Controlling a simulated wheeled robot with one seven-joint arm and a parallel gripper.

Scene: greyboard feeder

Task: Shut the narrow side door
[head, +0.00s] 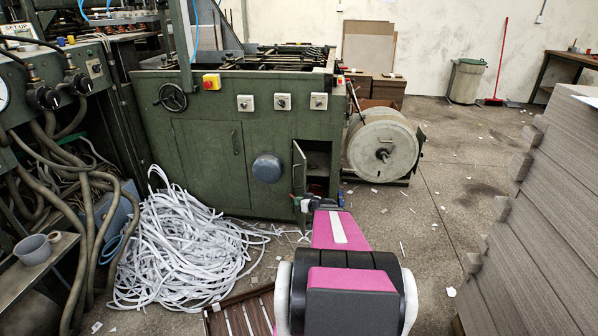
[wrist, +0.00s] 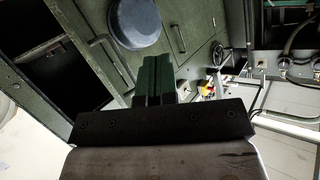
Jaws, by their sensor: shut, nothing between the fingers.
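The narrow side door (head: 299,170) stands open on the green machine's front, swung out toward me and seen nearly edge-on. To its right is the dark compartment opening (head: 318,160). In the wrist view, the door panel with its bar handle (wrist: 107,58) is left of centre, beside the dark opening (wrist: 75,80). My gripper (wrist: 153,60) is shut and empty, its fingers close together, pointing toward the machine front just right of the door handle in the picture. I cannot tell whether it touches the door. In the head view my pink and black arm hides most of the gripper.
The round blue cap (head: 266,167) and wide door (head: 210,160) are left of the narrow door. A large reel (head: 383,148) stands right of the opening. White strip scrap (head: 180,250) heaps on the floor at left. Stacked board (head: 550,230) fills the right side.

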